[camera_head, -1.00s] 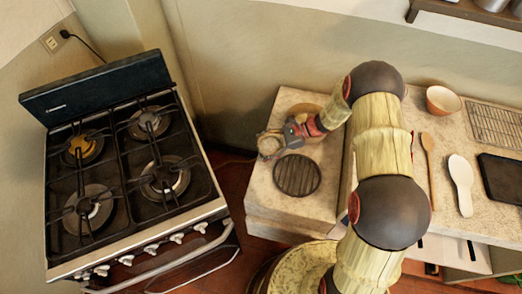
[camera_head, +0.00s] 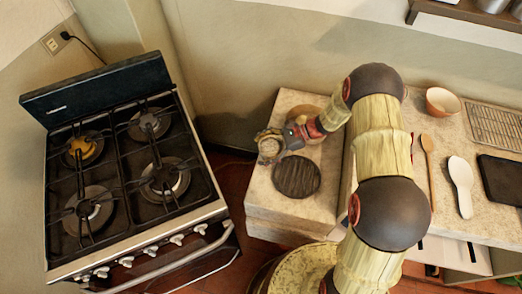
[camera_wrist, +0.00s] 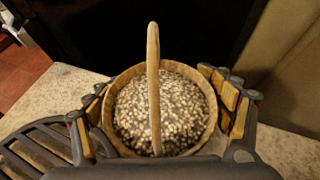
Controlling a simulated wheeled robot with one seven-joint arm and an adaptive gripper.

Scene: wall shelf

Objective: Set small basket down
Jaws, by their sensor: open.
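The small basket (camera_wrist: 158,112) is round and woven, with a tall arched handle and a speckled black-and-white inside. It is upright and appears to rest on the stone counter near its left end. It also shows in the head view (camera_head: 269,147). My gripper (camera_wrist: 162,106) is open, with one finger on each side of the basket. The left finger is very near the basket wall, and I cannot tell whether it touches. In the head view my gripper (camera_head: 277,141) reaches in from the right. The basket's underside is hidden.
A dark round slatted trivet (camera_head: 297,175) lies just in front of the basket. A round wooden item (camera_head: 304,112) is partly hidden behind my gripper. The stove (camera_head: 125,180) stands left, across a gap. A bowl (camera_head: 442,101), spoons and a rack (camera_head: 496,126) are on the right.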

